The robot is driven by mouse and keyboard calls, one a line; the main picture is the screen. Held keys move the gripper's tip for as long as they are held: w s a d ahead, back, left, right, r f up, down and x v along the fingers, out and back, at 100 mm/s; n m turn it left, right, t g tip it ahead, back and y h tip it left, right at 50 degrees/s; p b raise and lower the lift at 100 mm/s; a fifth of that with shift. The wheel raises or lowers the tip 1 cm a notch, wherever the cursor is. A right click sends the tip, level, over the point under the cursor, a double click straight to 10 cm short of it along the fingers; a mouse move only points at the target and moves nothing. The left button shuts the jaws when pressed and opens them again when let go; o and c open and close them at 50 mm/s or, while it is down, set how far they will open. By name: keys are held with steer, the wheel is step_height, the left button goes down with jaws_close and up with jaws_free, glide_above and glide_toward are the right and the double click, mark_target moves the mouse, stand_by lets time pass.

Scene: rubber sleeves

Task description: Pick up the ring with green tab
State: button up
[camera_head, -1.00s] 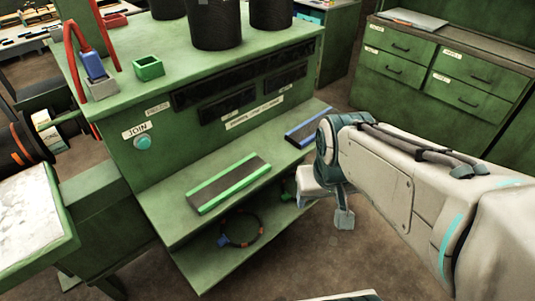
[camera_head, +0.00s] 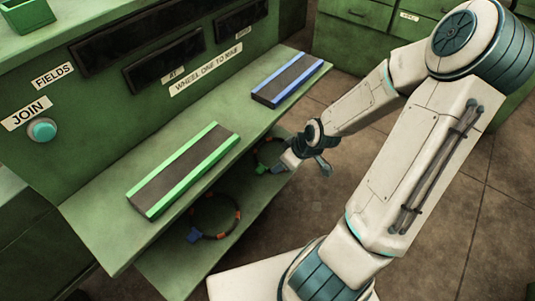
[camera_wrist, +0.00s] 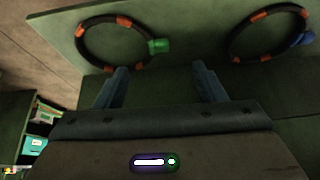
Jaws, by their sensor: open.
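The ring with the green tab (camera_wrist: 84,52) lies on the lower shelf in the wrist view, a dark hoop with orange bands. Its green tab (camera_wrist: 159,46) points right. In the head view it is partly hidden under the upper shelf, with its tab (camera_head: 261,168) close to my gripper (camera_head: 292,158). In the wrist view my gripper (camera_wrist: 160,84) is open and empty. Its fingers point toward the shelf, with the green tab ahead between them, apart from both. A similar ring with a blue tab (camera_wrist: 238,53) lies to the right in the wrist view; it also shows in the head view (camera_head: 238,209).
The upper shelf (camera_head: 120,215) overhangs the lower shelf (camera_head: 165,262). It carries a green-edged block (camera_head: 182,172) and a blue-edged block (camera_head: 292,78). A JOIN button (camera_head: 42,130) is on the bench front. Open floor (camera_head: 440,240) lies to the right.

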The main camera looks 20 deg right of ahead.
steer(key=shift+t+y, duration=0.3)
steer(key=shift+t, duration=0.1)
steer(key=b+x, duration=0.2)
steer(key=x, duration=0.3)
steer(key=b+x, duration=0.2)
steer(key=x, duration=0.3)
steer(key=w+b+x, duration=0.1)
steer(key=b+x, duration=0.1)
steer(key=x, duration=0.3)
steer(key=shift+w+a+r+b, duration=0.1)
steer(key=shift+a+r+b, duration=0.05)
steer(key=shift+r+b, duration=0.15)
steer(key=c, duration=1.1)
